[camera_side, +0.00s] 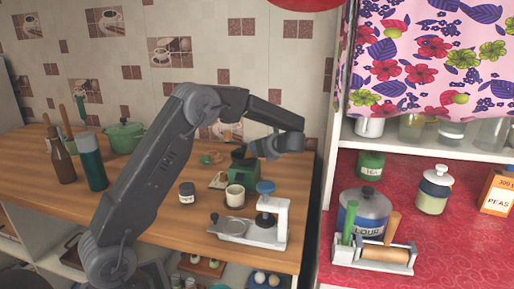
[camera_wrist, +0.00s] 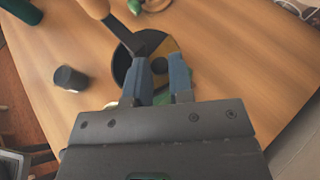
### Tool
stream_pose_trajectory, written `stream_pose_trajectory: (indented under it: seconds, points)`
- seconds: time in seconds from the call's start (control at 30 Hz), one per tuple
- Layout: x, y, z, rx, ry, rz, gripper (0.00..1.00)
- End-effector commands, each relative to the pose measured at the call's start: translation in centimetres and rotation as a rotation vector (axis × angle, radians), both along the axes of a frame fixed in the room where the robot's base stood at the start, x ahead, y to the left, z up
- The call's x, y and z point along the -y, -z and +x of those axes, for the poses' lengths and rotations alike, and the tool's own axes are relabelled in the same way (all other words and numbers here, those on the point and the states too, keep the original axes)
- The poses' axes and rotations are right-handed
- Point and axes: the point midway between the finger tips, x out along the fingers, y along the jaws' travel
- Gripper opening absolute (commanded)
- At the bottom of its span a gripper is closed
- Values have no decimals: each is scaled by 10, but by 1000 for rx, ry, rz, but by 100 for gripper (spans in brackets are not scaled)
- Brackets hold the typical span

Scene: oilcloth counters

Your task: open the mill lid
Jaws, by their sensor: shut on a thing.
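The mill is a small green box (camera_side: 241,177) on the wooden counter in the side view, with a dark round top. In the wrist view its round top (camera_wrist: 122,67) shows dark with a yellowish part, and a dark crank arm (camera_wrist: 117,30) with a wooden knob (camera_wrist: 95,6) crosses it. My gripper (camera_side: 250,153) reaches down over the mill from the right. In the wrist view my gripper (camera_wrist: 164,62) has its two fingers over the top, shut on what looks like the mill lid. The held part is mostly hidden by the fingers.
A green pot (camera_side: 124,137) and a teal flask (camera_side: 91,163) stand farther left.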

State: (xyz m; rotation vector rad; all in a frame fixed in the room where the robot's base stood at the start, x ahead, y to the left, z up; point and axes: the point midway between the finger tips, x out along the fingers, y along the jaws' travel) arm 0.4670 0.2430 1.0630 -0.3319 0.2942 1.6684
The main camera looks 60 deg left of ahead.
Motion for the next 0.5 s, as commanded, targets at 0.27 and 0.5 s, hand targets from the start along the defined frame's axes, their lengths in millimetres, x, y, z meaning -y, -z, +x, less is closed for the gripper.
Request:
stream_pose_trajectory:
  seconds: [0.27,0.5]
  points:
    - [-9,1,10,2,-250,-1,0]
    - [-16,1,15,1,-441,0,0]
